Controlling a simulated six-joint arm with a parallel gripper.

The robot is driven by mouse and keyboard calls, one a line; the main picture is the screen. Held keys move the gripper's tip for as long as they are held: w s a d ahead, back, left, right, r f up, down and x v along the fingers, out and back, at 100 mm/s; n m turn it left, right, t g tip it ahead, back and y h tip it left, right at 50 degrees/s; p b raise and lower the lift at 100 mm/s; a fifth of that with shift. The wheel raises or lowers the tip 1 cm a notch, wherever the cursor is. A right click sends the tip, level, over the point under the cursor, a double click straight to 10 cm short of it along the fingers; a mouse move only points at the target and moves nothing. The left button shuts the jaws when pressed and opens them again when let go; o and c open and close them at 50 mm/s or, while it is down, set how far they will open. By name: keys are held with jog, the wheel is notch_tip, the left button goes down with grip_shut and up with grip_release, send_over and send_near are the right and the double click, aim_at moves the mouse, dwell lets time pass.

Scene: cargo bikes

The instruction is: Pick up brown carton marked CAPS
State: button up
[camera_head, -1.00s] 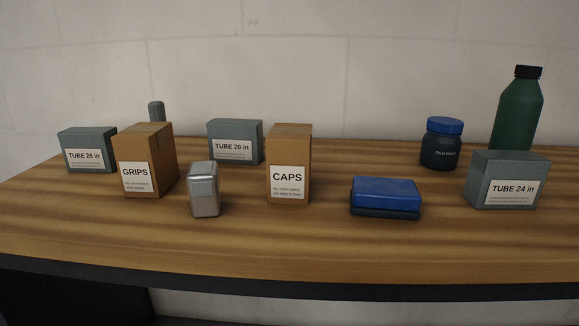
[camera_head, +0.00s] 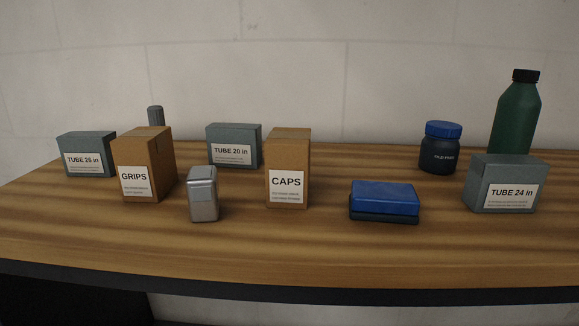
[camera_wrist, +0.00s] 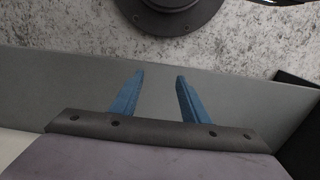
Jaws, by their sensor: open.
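The brown carton marked CAPS (camera_head: 288,155) stands upright in the middle of the wooden table in the head view, its white label facing me. My gripper (camera_wrist: 158,80) shows only in the wrist view, with its two blue fingers apart and nothing between them. Behind the fingers are a grey flat surface, a speckled floor and a dark round base. The carton is not in the wrist view, and my gripper is not in the head view, so the gap between them cannot be told.
On the wooden table (camera_head: 250,245), the GRIPS carton (camera_head: 150,150) and a silver tin (camera_head: 203,195) stand left of CAPS. The TUBE 20 in box (camera_head: 234,140) is behind left. A blue-topped block (camera_head: 385,197) lies right. The TUBE 24 in box (camera_head: 507,175) and green bottle (camera_head: 516,115) are farther right.

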jog(key=o, duration=0.5)
jog(key=shift+w, duration=0.1)
